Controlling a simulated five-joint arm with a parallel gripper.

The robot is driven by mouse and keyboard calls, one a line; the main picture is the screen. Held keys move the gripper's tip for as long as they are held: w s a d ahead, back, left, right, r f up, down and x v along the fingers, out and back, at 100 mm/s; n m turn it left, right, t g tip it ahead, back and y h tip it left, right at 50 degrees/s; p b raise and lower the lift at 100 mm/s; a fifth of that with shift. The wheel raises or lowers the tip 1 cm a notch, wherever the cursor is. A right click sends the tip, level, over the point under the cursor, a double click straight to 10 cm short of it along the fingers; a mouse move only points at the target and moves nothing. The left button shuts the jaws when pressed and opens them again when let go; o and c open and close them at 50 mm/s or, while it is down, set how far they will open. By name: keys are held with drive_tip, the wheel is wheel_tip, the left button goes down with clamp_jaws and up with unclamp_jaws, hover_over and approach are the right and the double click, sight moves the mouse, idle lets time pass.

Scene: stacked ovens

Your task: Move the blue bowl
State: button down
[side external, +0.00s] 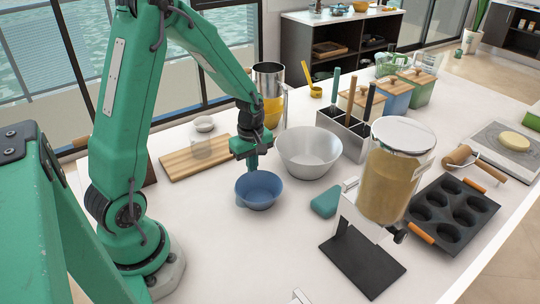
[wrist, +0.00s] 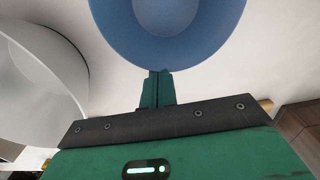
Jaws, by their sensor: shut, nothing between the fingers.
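The blue bowl (side external: 259,191) stands upright on the white counter in the side view, and it fills the top middle of the wrist view (wrist: 168,25). My green gripper (side external: 254,168) is just behind the bowl's far rim in the side view. In the wrist view its fingers (wrist: 157,88) are together at the near edge of the bowl, with nothing between them. I cannot tell whether the fingertips touch the rim.
A larger white bowl (side external: 309,152) stands close to the right of the blue bowl. A wooden board (side external: 197,159) lies behind left. A teal wedge-shaped object (side external: 325,203) and a dispenser (side external: 388,180) stand to the right. The counter in front (side external: 240,250) is clear.

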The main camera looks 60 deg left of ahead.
sight(270, 181)
drive_tip(key=d, duration=1.3)
drive_tip(key=shift+a, duration=0.15)
idle(0.3)
drive_tip(key=shift+a, duration=0.8)
drive_tip(key=shift+a+r, duration=0.25)
drive_tip(key=shift+a, duration=0.35)
drive_tip(key=shift+a+r, duration=0.2)
drive_tip(key=shift+a, duration=0.35)
wheel_tip(270, 181, up, 9)
drive_tip(key=shift+d, duration=0.2)
